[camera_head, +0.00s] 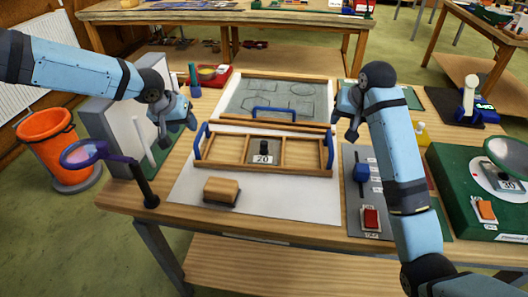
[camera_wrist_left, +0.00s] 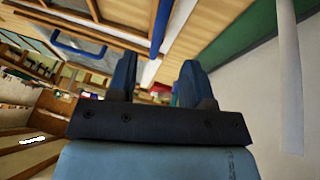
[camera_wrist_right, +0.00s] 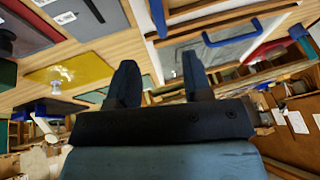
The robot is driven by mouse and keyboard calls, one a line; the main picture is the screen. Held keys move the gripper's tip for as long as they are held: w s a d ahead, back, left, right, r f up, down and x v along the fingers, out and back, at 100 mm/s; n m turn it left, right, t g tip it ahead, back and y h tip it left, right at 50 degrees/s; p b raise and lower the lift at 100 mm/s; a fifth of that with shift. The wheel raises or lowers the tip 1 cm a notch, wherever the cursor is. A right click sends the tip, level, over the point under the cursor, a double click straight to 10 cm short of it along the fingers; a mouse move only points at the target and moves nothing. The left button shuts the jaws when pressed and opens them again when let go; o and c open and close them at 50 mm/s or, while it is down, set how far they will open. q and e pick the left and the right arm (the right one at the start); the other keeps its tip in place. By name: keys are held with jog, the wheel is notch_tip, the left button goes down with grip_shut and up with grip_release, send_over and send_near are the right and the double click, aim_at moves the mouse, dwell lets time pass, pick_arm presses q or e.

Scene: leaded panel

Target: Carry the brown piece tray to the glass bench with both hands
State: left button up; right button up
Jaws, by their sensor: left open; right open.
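The brown piece tray (camera_head: 216,149) lies on a white sheet on the wooden table. It has compartments, a blue handle at each end, and a dark weight (camera_head: 264,147) labelled 20 in the middle. My left gripper (camera_head: 179,130) is open and empty, above and left of the left handle (camera_head: 201,141); this handle seems to show past the fingers (camera_wrist_left: 157,75) in the left wrist view. My right gripper (camera_head: 344,128) is open and empty, just above and right of the right handle (camera_head: 331,151). I cannot tell which bench is the glass bench.
A framed panel (camera_head: 235,97) with a blue handle lies directly behind the tray. A wooden block (camera_head: 221,190) lies in front. A magnifier (camera_head: 85,153) stands left; a grey board (camera_head: 353,205) and green case (camera_head: 455,205) lie right. Other benches stand behind (camera_head: 200,16) and at right (camera_head: 485,32).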

aim_at(197, 138)
pick_arm(q)
jog(key=x, duration=1.1)
jog(key=shift+w+d, duration=0.1)
pick_arm(e)
jog(key=x, duration=1.1)
pick_arm(q)
grip_shut()
pick_arm(e)
grip_shut()
